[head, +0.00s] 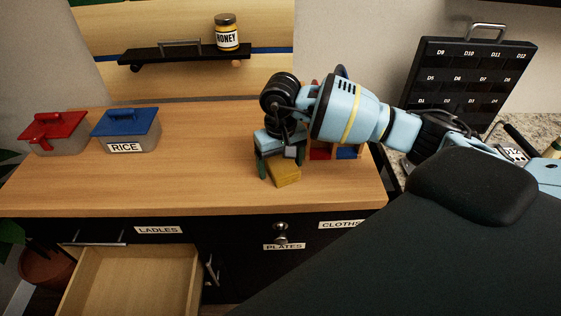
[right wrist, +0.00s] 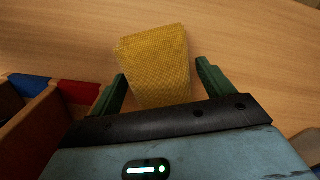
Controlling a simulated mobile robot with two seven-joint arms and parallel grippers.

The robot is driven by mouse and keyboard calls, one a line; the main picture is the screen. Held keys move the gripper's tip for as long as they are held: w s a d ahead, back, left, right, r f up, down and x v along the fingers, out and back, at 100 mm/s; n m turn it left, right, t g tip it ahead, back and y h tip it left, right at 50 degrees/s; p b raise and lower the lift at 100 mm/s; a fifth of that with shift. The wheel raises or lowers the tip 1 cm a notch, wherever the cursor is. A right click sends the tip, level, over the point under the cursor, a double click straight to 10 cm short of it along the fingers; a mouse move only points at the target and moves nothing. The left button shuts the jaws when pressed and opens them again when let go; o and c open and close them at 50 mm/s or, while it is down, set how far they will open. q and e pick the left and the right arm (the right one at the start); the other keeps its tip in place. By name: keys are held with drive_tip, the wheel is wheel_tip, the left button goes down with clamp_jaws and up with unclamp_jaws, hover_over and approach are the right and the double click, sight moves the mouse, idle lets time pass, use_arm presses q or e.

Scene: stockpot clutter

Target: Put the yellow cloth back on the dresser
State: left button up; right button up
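The yellow cloth (head: 285,173) is a folded block on the wooden top of the dresser (head: 190,185), near its front right part. In the right wrist view the cloth (right wrist: 155,60) lies ahead of and between the green fingers. My right gripper (head: 281,163) is low over the dresser top, pointing down. Its fingers (right wrist: 162,68) are spread, with a visible gap between the right finger and the cloth. Whether the cloth rests fully on the wood is hard to tell. My left gripper is not in view.
A small divided box (head: 346,152) with red and blue parts stands close beside my right gripper. Red-lidded (head: 55,133) and blue-lidded RICE (head: 127,131) containers stand at the left. A drawer (head: 130,285) is open below. A honey jar (head: 227,33) sits on the wall shelf.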

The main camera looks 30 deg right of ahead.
sight(281, 161)
wheel_tip(281, 161, up, 12)
drive_tip(key=shift+r, duration=0.25)
idle(0.5)
